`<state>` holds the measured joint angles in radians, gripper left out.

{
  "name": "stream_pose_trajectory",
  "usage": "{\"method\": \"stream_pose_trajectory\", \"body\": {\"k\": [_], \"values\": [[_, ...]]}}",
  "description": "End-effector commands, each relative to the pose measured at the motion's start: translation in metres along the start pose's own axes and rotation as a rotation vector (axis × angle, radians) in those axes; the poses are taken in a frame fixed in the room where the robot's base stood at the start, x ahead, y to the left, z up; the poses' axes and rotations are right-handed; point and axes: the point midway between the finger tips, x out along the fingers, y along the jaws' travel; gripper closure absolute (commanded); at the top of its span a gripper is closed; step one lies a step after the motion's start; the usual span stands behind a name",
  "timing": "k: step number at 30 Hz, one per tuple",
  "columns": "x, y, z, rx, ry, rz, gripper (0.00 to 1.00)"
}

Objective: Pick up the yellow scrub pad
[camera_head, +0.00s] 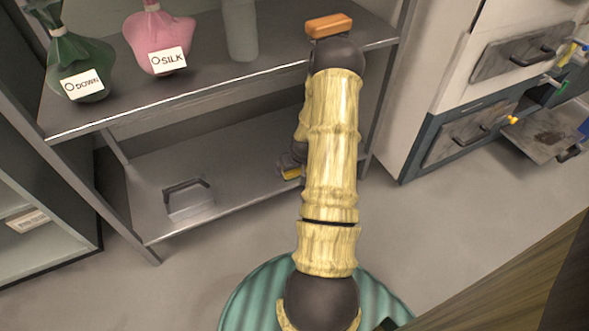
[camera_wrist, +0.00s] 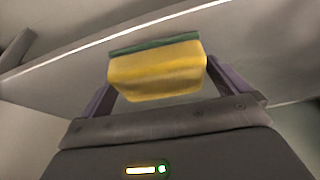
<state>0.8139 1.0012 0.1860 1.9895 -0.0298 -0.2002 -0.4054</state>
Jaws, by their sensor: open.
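The yellow scrub pad (camera_wrist: 155,78), with a dark green layer along its top, sits between my gripper's two purple fingers in the wrist view. My gripper (camera_wrist: 159,84) is open, one finger at each side of the pad; contact is not clear. In the head view my arm hides most of the gripper. A small yellow patch (camera_head: 292,173), probably the pad, shows left of the arm, over the lower shelf.
The upper shelf (camera_head: 215,85) holds a green sack (camera_head: 75,55), a pink sack (camera_head: 160,38) and a grey-green cup (camera_head: 240,30). An orange-brown block (camera_head: 329,25) shows above my arm's dark joint. The lower shelf (camera_head: 150,215) bears a metal bracket (camera_head: 188,197).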

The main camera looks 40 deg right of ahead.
Motion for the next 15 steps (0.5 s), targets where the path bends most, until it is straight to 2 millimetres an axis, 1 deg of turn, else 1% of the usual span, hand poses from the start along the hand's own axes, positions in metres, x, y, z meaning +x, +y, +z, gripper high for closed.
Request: {"method": "stream_pose_trajectory", "body": {"k": [3, 4, 9, 15], "values": [[-0.0001, 0.0001, 0.0000, 0.000, 0.000, 0.000, 0.00], [-0.0001, 0.0000, 0.0000, 0.000, 0.000, 0.000, 0.04], [-0.0001, 0.0000, 0.0000, 0.000, 0.000, 0.000, 0.36], [-0.0001, 0.0000, 0.0000, 0.000, 0.000, 0.000, 0.36]]}}
